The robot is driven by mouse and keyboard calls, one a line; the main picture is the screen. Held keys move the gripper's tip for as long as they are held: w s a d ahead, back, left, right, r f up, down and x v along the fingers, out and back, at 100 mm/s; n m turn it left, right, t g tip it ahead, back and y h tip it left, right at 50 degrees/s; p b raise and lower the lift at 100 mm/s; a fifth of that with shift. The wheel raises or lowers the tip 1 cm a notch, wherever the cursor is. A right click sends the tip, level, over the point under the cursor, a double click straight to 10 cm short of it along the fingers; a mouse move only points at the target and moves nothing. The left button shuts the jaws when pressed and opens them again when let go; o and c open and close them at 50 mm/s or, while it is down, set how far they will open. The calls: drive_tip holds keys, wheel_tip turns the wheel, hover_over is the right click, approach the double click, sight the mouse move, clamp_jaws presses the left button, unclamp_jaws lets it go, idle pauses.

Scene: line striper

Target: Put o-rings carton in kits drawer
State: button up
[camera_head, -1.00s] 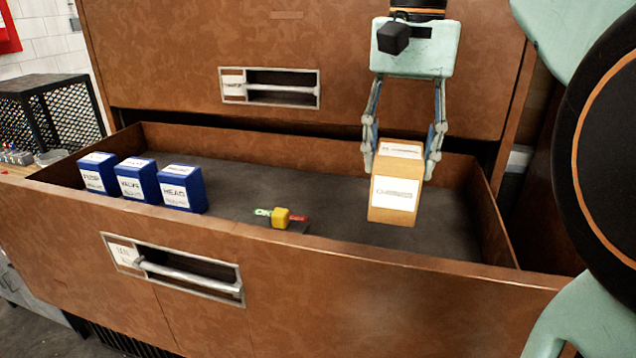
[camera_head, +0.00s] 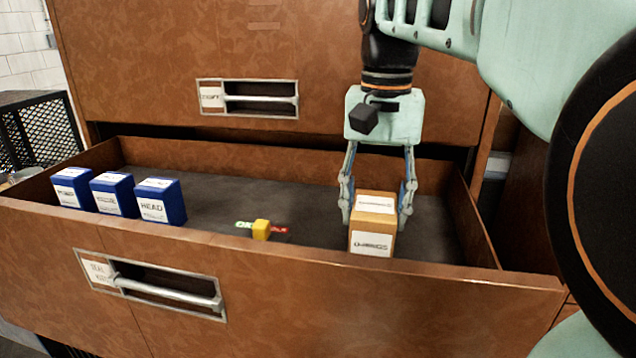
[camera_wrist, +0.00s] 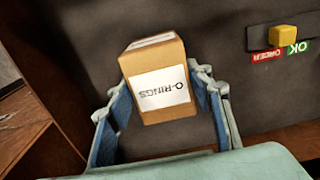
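The o-rings carton (camera_head: 375,222) is an orange-brown box with white labels. It stands about upright inside the open drawer (camera_head: 300,268), at the right and close behind the front wall. Its lower edge meets the wall's top edge in the head view, so I cannot tell whether it touches the floor. My gripper (camera_head: 378,212) points down with one finger on each side of the carton, shut on it. In the wrist view the carton (camera_wrist: 160,90) sits between the blue-padded fingers, its O-RINGS label showing.
Several blue boxes (camera_head: 160,203), one marked HEAD, stand in a row at the drawer's left. A yellow block (camera_head: 261,229) with green and red tags sits mid-drawer. The closed upper drawer (camera_head: 248,98) rises behind. Dark floor between tags and carton is clear.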

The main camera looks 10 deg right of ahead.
drive_tip(key=o, duration=0.5)
wheel_tip(320, 180, up, 12)
drive_tip(key=shift+r+p, duration=0.15)
drive_tip(key=shift+p, duration=1)
drive_tip(key=shift+s, duration=0.1)
